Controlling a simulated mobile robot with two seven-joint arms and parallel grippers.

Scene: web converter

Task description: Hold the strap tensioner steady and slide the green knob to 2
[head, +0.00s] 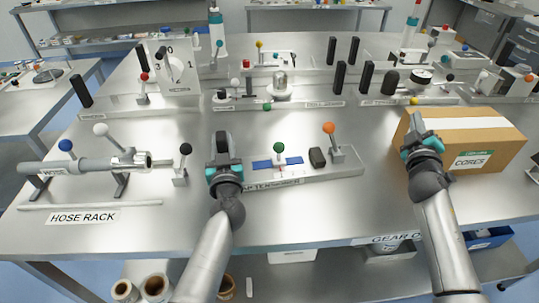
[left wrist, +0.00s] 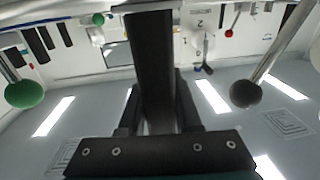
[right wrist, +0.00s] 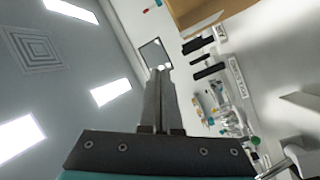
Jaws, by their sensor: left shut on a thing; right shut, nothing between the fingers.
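The strap tensioner (head: 345,169) is a flat metal plate in the middle of the bench, its label partly hidden by my left arm. The green knob (head: 279,147) stands on a rod above its slot between two blue strips; it also shows large in the left wrist view (left wrist: 24,94). The scale numbers are too small to read. My left gripper (head: 223,165) is shut on the upright black handle (head: 222,141) at the plate's left end, which shows between the fingers in the left wrist view (left wrist: 152,60). My right gripper (head: 418,132) is shut and empty by the cardboard box.
The cardboard box (head: 505,150) is at right. Several lever devices line the back.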

